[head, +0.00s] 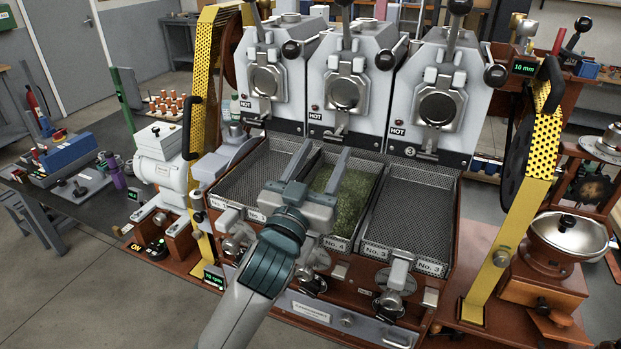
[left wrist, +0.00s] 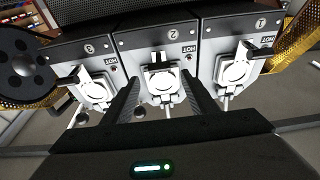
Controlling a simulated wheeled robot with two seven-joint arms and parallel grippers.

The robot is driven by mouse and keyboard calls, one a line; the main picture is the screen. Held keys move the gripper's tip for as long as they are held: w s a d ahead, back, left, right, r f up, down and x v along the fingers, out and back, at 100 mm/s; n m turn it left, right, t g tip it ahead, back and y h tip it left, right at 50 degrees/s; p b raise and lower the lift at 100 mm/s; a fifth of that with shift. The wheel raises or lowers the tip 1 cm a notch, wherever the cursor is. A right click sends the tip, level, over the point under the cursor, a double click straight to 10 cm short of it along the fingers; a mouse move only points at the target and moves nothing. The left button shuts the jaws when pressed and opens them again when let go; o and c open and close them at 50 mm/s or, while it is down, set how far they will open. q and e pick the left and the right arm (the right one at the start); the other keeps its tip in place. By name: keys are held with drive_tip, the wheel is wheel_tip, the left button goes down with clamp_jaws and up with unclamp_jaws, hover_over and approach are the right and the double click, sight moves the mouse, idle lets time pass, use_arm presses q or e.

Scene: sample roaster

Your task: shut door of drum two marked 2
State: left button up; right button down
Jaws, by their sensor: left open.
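Drum two (head: 346,80) is the middle of three grey drum units in the head view. Its round door (head: 343,93) faces me below a small latch block. I cannot tell for sure whether the door is fully shut. In the left wrist view the marked 2 unit (left wrist: 174,54) appears upside down, with its door (left wrist: 162,85) between my fingers. My left gripper (head: 323,150) is open and empty, in front of and below drum two, above the trays. Its fingers also show in the left wrist view (left wrist: 163,76), pointing at drum two. My right gripper is not in view.
Drum one (head: 270,80) and drum three (head: 437,105) flank drum two, with HOT labels and black-knobbed levers. Below are mesh trays; the middle tray (head: 362,190) holds green beans. Yellow perforated guards (head: 545,125) stand at both sides.

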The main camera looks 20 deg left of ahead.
use_arm(q)
drive_tip(key=s+p, duration=0.1)
drive_tip(key=s, duration=0.5)
drive_tip(key=shift+s, duration=0.1)
drive_tip(key=shift+a+p, duration=0.1)
drive_tip(key=shift+p, duration=0.25)
drive_tip(key=s+p, duration=0.5)
drive_tip(key=p, duration=0.1)
drive_tip(key=shift+r, duration=0.1)
idle(0.4)
